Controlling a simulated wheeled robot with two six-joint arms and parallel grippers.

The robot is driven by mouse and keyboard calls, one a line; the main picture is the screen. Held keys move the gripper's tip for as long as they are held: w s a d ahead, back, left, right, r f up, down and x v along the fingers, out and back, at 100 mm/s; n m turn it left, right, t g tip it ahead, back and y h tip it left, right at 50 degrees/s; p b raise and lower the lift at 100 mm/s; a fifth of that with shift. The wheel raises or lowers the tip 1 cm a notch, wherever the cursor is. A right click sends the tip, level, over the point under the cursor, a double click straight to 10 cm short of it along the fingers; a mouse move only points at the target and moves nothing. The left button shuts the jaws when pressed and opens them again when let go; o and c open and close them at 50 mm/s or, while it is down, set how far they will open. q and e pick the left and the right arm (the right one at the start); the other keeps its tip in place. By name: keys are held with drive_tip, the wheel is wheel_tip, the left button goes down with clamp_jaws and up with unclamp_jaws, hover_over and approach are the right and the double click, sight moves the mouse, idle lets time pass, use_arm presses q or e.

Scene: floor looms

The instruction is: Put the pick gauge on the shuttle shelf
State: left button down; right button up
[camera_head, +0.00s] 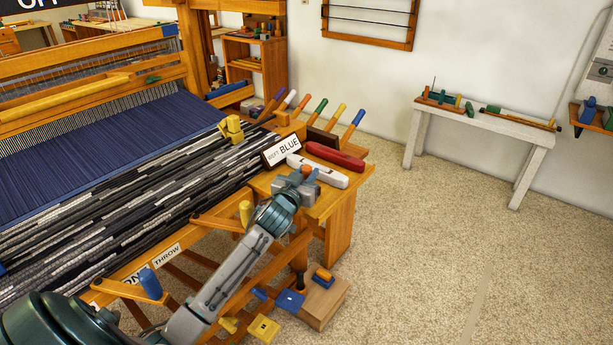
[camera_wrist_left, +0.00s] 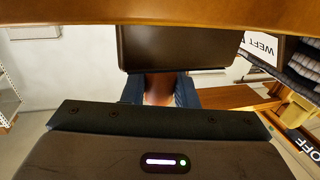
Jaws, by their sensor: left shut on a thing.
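My left gripper (camera_head: 301,187) is over the wooden shelf (camera_head: 335,199) at the loom's right end. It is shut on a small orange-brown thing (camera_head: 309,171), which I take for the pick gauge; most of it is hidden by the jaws. In the left wrist view a brownish piece (camera_wrist_left: 160,90) shows between my dark fingers. A white shuttle (camera_head: 318,171) and a red shuttle (camera_head: 335,156) lie on the shelf just beyond the gripper. I cannot tell whether the held thing touches the shelf. My right gripper is not in view.
A "WEFT BLUE" sign (camera_head: 281,150) stands left of the shuttles. Several coloured handles (camera_head: 319,109) rise behind them. The loom's striped cloth (camera_head: 130,205) is to the left. A white bench (camera_head: 480,139) holds tools at the back right. The carpet (camera_head: 430,250) on the right is clear.

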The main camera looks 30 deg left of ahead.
sight(305, 177)
use_arm(q)
drive_tip(key=c, duration=1.1)
unclamp_jaws()
drive_tip(key=shift+c, duration=0.2)
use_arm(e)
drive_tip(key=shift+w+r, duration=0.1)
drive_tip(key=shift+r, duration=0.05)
use_arm(q)
drive_tip(key=s, duration=0.3)
drive_tip(key=s+d, duration=0.1)
drive_tip(key=s, duration=0.1)
drive_tip(key=s+d, duration=0.1)
drive_tip(key=s, duration=0.5)
drive_tip(key=shift+s, duration=0.4)
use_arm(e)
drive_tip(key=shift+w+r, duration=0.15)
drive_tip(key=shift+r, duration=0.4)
use_arm(q)
drive_tip(key=shift+d, duration=0.1)
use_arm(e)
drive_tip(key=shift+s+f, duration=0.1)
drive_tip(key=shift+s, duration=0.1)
